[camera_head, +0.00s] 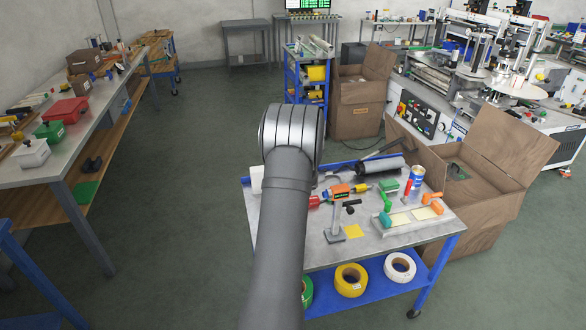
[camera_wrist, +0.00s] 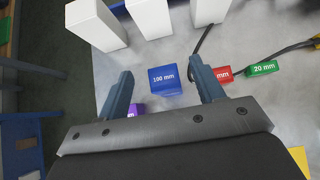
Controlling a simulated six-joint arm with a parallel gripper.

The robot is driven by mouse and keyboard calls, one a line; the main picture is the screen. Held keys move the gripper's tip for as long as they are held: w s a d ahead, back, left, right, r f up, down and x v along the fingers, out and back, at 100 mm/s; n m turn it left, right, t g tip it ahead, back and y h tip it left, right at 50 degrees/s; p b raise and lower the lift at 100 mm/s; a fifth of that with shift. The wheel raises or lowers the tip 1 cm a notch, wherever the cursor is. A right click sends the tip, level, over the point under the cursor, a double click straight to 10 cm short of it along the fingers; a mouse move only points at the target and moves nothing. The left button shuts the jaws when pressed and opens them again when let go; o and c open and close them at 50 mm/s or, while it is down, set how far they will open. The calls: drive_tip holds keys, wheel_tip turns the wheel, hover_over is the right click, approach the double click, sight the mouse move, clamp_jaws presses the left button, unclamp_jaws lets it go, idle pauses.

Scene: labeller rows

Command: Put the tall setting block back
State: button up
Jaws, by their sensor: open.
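A blue block marked 100 mm (camera_wrist: 164,80) stands on the grey tabletop (camera_wrist: 180,50) in the wrist view. My gripper (camera_wrist: 162,66) is open and empty, and its two fingers show on either side of the blue block, with gaps. Beside the right finger is a red block (camera_wrist: 223,73), its label partly hidden by that finger. A green block marked 20 mm (camera_wrist: 262,68) lies further right. In the head view my arm hides the gripper and these blocks.
White boxes (camera_wrist: 96,24) stand beyond the blocks in the wrist view, near the table edge. Dark cables (camera_wrist: 290,48) run at the right. In the head view the blue-edged cart (camera_head: 325,252) carries tools, a spray can (camera_head: 416,182) and a yellow note (camera_head: 353,231).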

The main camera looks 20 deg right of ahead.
wheel_tip(320, 180, up, 7)
idle(0.7)
drive_tip(key=shift+f, duration=4.35)
drive_tip(key=shift+r, duration=0.1)
drive_tip(key=shift+f, duration=2.2)
drive_tip(key=shift+r, duration=3)
drive_tip(key=shift+f, duration=0.15)
drive_tip(key=shift+r, duration=2.05)
drive_tip(key=shift+f, duration=0.1)
